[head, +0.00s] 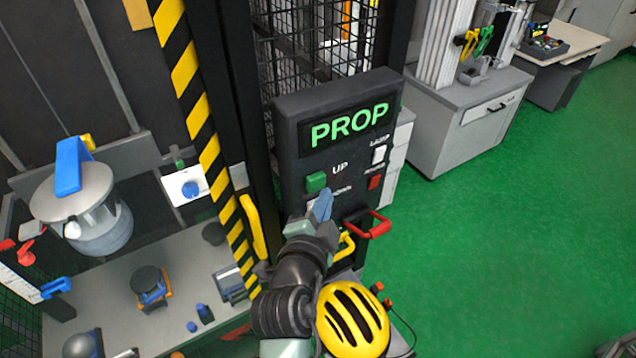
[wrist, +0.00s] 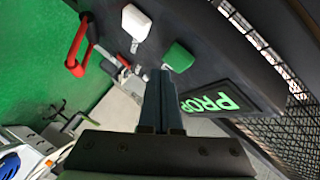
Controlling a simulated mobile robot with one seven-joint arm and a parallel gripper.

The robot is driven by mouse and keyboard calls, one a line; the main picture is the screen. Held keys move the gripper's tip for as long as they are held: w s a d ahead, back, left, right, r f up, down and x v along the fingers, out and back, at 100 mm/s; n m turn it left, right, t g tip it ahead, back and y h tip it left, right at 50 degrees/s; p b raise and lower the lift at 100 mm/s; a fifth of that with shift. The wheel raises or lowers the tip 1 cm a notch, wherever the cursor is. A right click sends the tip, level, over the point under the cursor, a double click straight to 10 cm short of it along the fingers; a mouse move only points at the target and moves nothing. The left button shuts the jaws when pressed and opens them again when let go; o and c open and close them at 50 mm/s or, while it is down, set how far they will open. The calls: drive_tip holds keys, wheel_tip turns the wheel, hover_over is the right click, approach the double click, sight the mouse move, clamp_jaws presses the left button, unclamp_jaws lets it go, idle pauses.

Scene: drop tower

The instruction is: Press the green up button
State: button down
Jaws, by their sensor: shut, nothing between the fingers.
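The green up button (head: 316,181) sits on a dark control panel (head: 290,140), left of the label UP and below the lit PROP display (head: 350,126). In the wrist view the green button (wrist: 178,57) stands just beyond and slightly right of the fingertips. My gripper (head: 323,205) is shut and empty, in front of the panel, below and slightly right of the green button in the head view. It also shows in the wrist view (wrist: 158,82). A gap appears between fingertips and button; I cannot tell its depth. The gripper partly covers the panel's lower controls.
The panel also carries a white switch (head: 379,155) and a red switch (head: 375,182) at the right. A red handle (head: 370,226) juts out below. A yellow helmet (head: 352,318) is near my arm. A striped post (head: 196,110) stands left; green floor lies open at right.

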drive_tip(key=shift+w+a, duration=0.1)
drive_tip(key=shift+w, duration=0.05)
drive_tip(key=shift+w+a+b, duration=0.15)
drive_tip(key=shift+w+b, duration=0.1)
drive_tip(key=shift+b, duration=0.3)
drive_tip(key=shift+w+a+b, duration=0.3)
drive_tip(key=shift+w+b, duration=0.1)
idle(0.8)
idle(0.3)
drive_tip(key=shift+s+d, duration=0.5)
drive_tip(key=shift+s, duration=0.3)
drive_tip(key=shift+s+d+p, duration=0.5)
drive_tip(key=shift+s+d, duration=0.25)
drive_tip(key=shift+s, duration=0.25)
drive_tip(key=shift+s+d+p, duration=0.5)
drive_tip(key=shift+s+d, duration=0.25)
drive_tip(key=shift+s, duration=0.25)
